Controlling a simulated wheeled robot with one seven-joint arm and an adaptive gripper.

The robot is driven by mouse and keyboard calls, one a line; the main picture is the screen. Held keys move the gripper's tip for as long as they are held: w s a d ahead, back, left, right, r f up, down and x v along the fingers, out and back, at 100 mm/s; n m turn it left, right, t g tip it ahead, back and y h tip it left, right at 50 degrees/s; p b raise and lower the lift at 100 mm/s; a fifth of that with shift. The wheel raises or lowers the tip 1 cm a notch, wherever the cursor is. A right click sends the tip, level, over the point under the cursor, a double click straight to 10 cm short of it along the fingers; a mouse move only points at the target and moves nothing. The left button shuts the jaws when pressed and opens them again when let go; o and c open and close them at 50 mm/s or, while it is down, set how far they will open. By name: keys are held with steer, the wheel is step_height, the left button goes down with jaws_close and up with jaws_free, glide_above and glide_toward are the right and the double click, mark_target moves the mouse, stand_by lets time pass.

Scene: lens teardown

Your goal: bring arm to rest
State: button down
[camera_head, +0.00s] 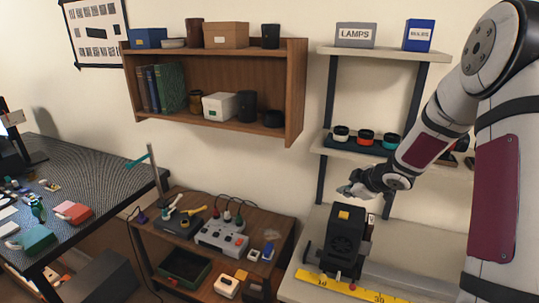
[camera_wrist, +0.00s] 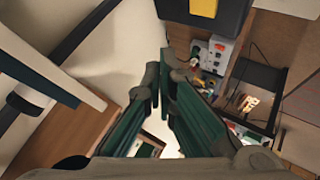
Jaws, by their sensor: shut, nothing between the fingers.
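My gripper (camera_head: 354,189) is at the end of my grey arm, which reaches in from the right. It is held in the air just above the black device with a yellow block on top (camera_head: 345,238), apart from it as far as I can tell. In the wrist view my gripper (camera_wrist: 161,78) shows two green-sided fingers with dark tips drawn together and nothing between them. Part of the black device (camera_wrist: 231,18) shows at the top of the wrist view.
The right-hand rack has a shelf (camera_head: 350,148) with several lens-like cups close behind my forearm. A wooden cabinet (camera_head: 170,205) carries a grey control box (camera_head: 221,240) and tools. A cluttered workbench (camera_head: 95,190) stands left. A yellow ruler strip (camera_head: 325,286) lies before the device.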

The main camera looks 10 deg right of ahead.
steer(key=s+a+r+m+h+b, duration=0.1)
steer(key=s+a+r+m+h, duration=0.15)
steer(key=r, duration=0.25)
steer(key=s+a+r+m+g+h+b, duration=0.1)
steer(key=s+r, duration=0.2)
steer(key=r, duration=0.3)
steer(key=s+a+r+m+h+b, duration=0.1)
steer(key=s+r+m+h, duration=0.1)
steer(key=r, duration=0.3)
steer(key=s+a+m+g+y+b, duration=0.1)
steer(key=s+a+m+y, duration=0.1)
steer(key=s+a, duration=0.5)
steer(key=s+a+f+m+g+y+b, duration=0.1)
steer(key=s+a, duration=0.6)
steer(key=s, duration=0.7)
steer(key=shift+s+a+m+g+y+b, duration=0.2)
steer(key=shift+a+m+g+y+b, duration=0.15)
steer(key=shift+m+y+b, duration=0.45)
steer(key=shift+p, duration=0.3)
